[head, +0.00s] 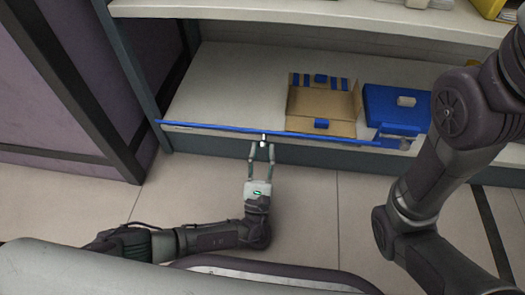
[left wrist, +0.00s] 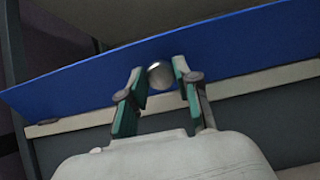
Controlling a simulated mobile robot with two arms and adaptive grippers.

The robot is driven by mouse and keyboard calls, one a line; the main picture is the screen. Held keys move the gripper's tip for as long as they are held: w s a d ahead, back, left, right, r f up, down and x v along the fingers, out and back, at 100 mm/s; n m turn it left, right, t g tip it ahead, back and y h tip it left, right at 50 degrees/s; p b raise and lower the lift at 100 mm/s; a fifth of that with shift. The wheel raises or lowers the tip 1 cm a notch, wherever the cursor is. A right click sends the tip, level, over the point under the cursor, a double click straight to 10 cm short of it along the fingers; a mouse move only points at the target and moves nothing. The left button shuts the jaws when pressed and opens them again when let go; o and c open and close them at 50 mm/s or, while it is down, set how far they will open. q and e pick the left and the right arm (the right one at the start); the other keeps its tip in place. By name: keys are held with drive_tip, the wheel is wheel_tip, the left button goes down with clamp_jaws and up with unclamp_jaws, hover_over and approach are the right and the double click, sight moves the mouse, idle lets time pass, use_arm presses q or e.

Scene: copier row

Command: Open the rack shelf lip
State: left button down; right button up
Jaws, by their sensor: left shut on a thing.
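The rack shelf lip is a long blue strip (head: 210,127) along the front edge of the low shelf. It fills the middle of the left wrist view as a blue panel (left wrist: 75,88). A small pale round knob (head: 264,138) sits near its middle and shows as a silvery disc in the left wrist view (left wrist: 160,75). My left gripper (head: 262,148) comes from the front, its two fingers on either side of the knob and shut on it. My right arm is at the right; its gripper is out of view.
On the shelf behind the lip are an open cardboard box (head: 296,102) with blue pieces and a blue box (head: 385,105) with a small pale item on it. A dark upright post (head: 133,62) bounds the shelf's left. Tiled floor (head: 310,200) lies in front.

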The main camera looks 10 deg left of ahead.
use_arm(q)
drive_tip(key=c, duration=0.8)
unclamp_jaws()
wheel_tip(320, 180, up, 10)
